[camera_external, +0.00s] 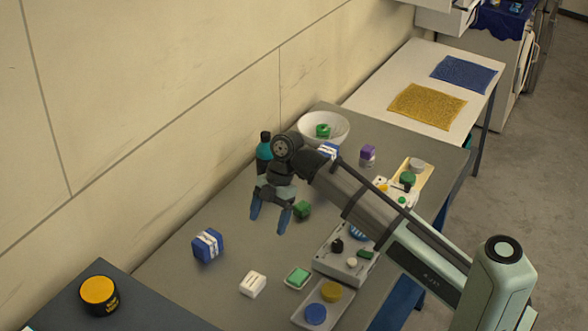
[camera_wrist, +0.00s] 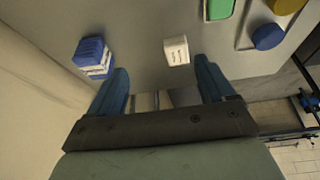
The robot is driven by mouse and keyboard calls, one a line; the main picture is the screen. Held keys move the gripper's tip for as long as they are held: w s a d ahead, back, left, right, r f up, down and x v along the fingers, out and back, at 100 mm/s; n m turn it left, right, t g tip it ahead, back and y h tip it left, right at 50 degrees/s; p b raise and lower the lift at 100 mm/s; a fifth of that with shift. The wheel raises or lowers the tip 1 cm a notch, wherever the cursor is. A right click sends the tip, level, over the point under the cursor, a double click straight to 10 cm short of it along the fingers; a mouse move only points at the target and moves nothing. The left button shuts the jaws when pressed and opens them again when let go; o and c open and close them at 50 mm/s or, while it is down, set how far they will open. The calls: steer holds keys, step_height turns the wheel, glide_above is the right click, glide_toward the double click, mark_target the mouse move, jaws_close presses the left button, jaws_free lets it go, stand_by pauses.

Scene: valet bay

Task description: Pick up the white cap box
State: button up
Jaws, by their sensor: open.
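A small white box with faint dark markings (camera_external: 252,284), which looks like the white cap box, lies on the grey table near the front. It also shows in the wrist view (camera_wrist: 176,50), ahead of the fingers and between their lines, nearer the right finger. My gripper (camera_external: 269,223) is open and empty, with blue fingers pointing down above the table. In the external view it is farther back than the white box and apart from it. Both fingers also show in the wrist view (camera_wrist: 161,80), with nothing between them.
A blue-and-white box (camera_external: 208,246) stands left of the white box. A green item on a small dish (camera_external: 298,277) and a tray with yellow and blue round things (camera_external: 323,303) are to its right. A green block (camera_external: 302,210) is beside my gripper; a teal bottle (camera_external: 264,152) stands behind.

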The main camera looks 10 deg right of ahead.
steer(key=s+a, duration=0.2)
steer(key=s, duration=0.2)
steer(key=n+g, duration=0.1)
glide_toward(253, 279)
steer(key=x, duration=0.4)
steer(key=shift+d+f, duration=0.15)
steer(key=shift+f, duration=0.2)
steer(key=shift+a+x, duration=0.2)
steer(key=shift+x, duration=2.4)
steer(key=shift+r, duration=0.1)
steer(key=c, duration=1.1)
